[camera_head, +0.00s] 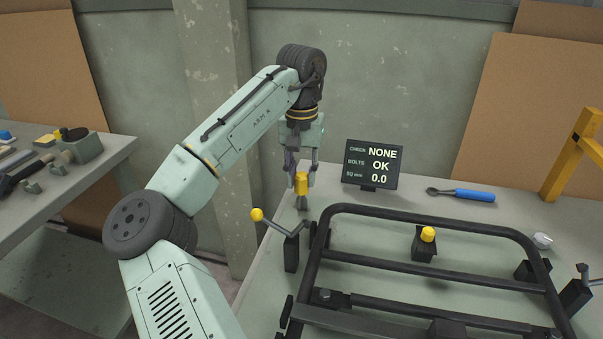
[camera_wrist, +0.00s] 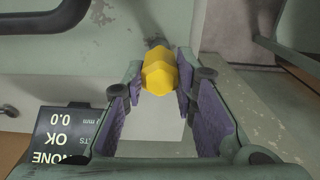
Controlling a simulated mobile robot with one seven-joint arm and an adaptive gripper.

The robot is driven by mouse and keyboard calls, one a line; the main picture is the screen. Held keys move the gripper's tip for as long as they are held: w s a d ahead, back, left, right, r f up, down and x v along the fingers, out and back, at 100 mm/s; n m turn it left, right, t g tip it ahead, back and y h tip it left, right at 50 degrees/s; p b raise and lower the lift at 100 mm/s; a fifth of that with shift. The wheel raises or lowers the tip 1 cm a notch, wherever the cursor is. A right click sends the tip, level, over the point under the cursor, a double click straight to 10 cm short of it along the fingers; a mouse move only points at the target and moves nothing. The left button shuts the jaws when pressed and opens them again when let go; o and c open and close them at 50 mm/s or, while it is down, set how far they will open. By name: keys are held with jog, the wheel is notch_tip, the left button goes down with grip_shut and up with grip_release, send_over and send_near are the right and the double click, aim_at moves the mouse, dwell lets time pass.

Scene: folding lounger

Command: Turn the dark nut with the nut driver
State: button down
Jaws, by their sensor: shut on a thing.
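My gripper (camera_head: 302,172) hangs down over the left back part of the bench and is shut on the yellow handle of the nut driver (camera_head: 302,184). The driver points down, with its grey end low near the bench edge; I cannot tell whether it touches the bench. In the wrist view the yellow handle (camera_wrist: 160,74) sits between the two purple-padded fingers (camera_wrist: 160,100). A small dark nut-like piece (camera_head: 324,295) shows on the near left corner of the black tube frame (camera_head: 430,211), apart from the driver.
A toggle clamp with a yellow knob (camera_head: 257,214) stands beside the frame's left side. A display (camera_head: 372,165) reads NONE, OK, 0.0. A blue-handled tool (camera_head: 470,195) lies behind the frame. A side table (camera_head: 95,158) is at left.

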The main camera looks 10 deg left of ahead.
dwell(0.4)
jog(key=c, duration=1.2)
grip_release()
notch_tip(320, 180, up, 12)
jog(key=c, duration=0.3)
